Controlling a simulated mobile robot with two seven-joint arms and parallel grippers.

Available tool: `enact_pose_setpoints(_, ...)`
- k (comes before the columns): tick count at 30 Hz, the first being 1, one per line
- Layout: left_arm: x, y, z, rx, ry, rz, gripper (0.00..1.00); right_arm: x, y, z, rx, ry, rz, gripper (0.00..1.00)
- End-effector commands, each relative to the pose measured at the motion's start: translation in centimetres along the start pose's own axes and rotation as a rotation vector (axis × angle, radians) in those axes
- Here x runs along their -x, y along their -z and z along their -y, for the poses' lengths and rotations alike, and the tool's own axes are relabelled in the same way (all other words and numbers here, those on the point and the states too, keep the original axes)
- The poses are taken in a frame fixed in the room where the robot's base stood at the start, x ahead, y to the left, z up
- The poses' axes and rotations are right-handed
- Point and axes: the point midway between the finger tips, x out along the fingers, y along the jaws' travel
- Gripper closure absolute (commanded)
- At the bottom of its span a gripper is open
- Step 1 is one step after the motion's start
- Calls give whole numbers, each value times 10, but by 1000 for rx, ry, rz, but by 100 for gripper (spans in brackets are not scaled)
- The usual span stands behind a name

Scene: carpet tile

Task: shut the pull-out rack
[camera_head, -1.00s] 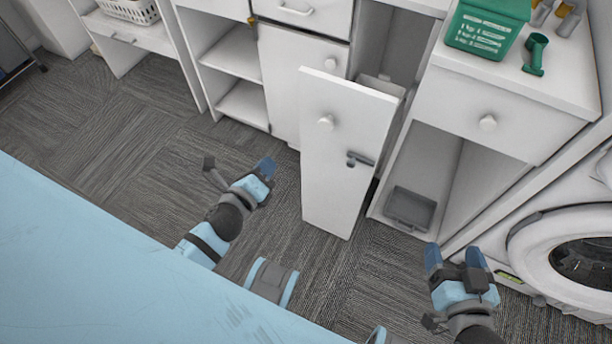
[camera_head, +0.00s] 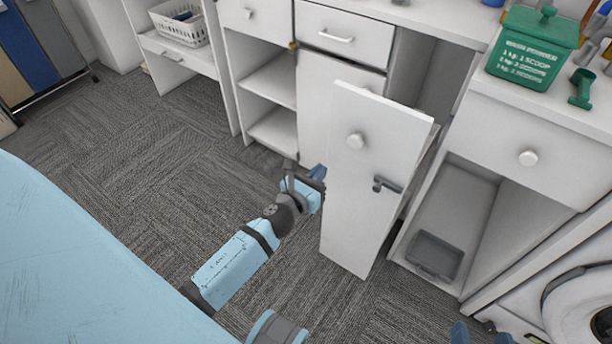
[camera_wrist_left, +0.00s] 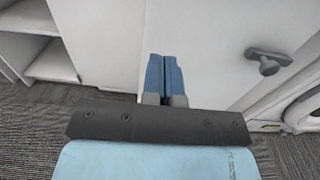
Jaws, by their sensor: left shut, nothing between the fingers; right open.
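The pull-out rack (camera_head: 365,215) has a tall white front panel with a round knob and a grey hook. It stands out from the cabinet, with a gap behind it. My left gripper (camera_head: 318,173) is shut and empty at the panel's left edge. In the left wrist view its blue fingertips (camera_wrist_left: 164,62) are together in front of the white rack panel (camera_wrist_left: 215,45); I cannot tell whether they touch it. My right gripper (camera_head: 481,335) is open at the bottom edge, mostly cut off, below and right of the rack.
A grey bin (camera_head: 435,256) sits in the open compartment right of the rack. A green washing powder box (camera_head: 533,48) and a green scoop (camera_head: 581,88) stand on the counter. A washing machine (camera_head: 590,310) is at lower right. Open shelves (camera_head: 272,80) are left; carpet is clear in front.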

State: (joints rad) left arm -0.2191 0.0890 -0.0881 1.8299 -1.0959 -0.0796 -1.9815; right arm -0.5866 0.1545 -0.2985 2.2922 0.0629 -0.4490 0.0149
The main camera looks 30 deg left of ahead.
Motion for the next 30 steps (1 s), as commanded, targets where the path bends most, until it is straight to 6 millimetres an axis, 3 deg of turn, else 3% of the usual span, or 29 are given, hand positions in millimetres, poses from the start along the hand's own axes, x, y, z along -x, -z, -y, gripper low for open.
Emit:
enact_pose_setpoints(3,-22,-1,0,1,0,1,100,1,-3,-2,1,-7,19,25)
enact_pose_setpoints(9,-41,0,0,2,-1,0,100,1,-6,-3,3,-10,28,25)
enact_pose_setpoints(25,-46,1,0,2,-1,-1,100,1,-6,-4,3,-11,30,25)
enact_pose_setpoints(30,-57,0,0,0,-1,0,100,1,-6,-3,2,-9,25,25)
